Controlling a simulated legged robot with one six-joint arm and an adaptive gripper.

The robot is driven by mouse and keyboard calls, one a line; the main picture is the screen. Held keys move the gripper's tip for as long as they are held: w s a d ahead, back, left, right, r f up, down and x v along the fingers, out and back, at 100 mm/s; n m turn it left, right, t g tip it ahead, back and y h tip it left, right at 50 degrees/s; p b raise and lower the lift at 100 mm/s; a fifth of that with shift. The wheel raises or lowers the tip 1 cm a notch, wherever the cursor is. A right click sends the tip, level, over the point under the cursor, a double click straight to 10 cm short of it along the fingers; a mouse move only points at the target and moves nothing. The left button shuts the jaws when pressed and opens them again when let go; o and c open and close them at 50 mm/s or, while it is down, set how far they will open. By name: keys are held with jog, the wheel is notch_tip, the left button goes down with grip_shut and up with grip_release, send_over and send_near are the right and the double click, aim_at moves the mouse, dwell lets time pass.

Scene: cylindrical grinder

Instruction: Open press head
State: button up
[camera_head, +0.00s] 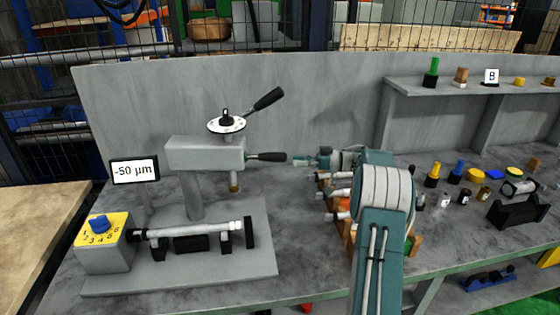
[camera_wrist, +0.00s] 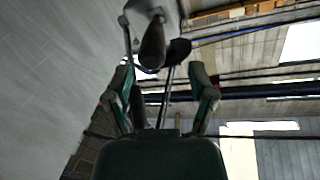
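The grey press head (camera_head: 206,153) stands on a post above the grinder's base (camera_head: 250,260). A black-gripped handle (camera_head: 266,157) sticks out from its right side, about level. A second black lever (camera_head: 266,101) slants up to the right from the round white dial (camera_head: 226,125) on top. My gripper (camera_head: 298,160) is at the free end of the lower handle. In the wrist view, its two fingers (camera_wrist: 163,72) are spread apart. A dark handle (camera_wrist: 152,45) lies just beyond and between the fingertips. Contact cannot be told.
Below the head, a light cylindrical bar (camera_head: 195,229) lies across supports. A yellow-topped numbered knob box (camera_head: 104,242) and a "-50 µm" display (camera_head: 135,170) stand left. A wooden rack of cylindrical parts (camera_head: 343,200) lies beside my arm. A grey wall (camera_head: 320,95) stands behind.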

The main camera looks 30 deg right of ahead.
jog(key=v, duration=0.4)
jog(key=shift+d, duration=0.1)
dwell(0.3)
